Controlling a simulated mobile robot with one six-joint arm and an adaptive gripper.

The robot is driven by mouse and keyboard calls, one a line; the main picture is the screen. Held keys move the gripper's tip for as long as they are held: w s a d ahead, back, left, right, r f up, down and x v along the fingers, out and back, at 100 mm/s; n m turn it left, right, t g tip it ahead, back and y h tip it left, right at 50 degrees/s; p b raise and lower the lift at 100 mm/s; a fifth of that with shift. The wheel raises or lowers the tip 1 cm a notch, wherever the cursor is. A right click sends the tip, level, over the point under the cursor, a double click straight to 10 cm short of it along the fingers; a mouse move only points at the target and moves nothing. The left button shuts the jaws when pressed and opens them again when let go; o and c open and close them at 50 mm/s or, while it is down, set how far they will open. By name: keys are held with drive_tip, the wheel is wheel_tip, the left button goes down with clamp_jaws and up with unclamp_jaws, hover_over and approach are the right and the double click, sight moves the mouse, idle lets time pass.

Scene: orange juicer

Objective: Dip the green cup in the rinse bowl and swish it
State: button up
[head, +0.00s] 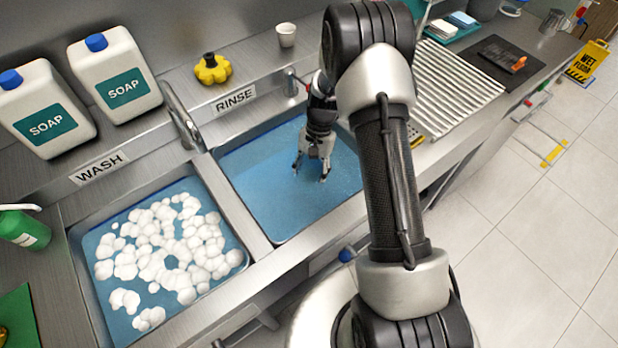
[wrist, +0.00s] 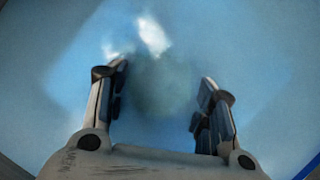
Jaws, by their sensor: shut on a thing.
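The cup's outline and tilt cannot be made out, and the cup does not show in the head view.
The wash basin (head: 165,255) with white foam lies to the left, past a metal divider. A faucet (head: 182,115) stands behind the divider. Two soap jugs (head: 115,75), a yellow scrubber (head: 212,70) and a white cup (head: 287,36) stand behind. A ribbed drainboard (head: 455,85) lies right.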

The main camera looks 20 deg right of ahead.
wheel_tip(320, 180, up, 15)
drive_tip(key=p, duration=1)
drive_tip(key=shift+r, duration=0.1)
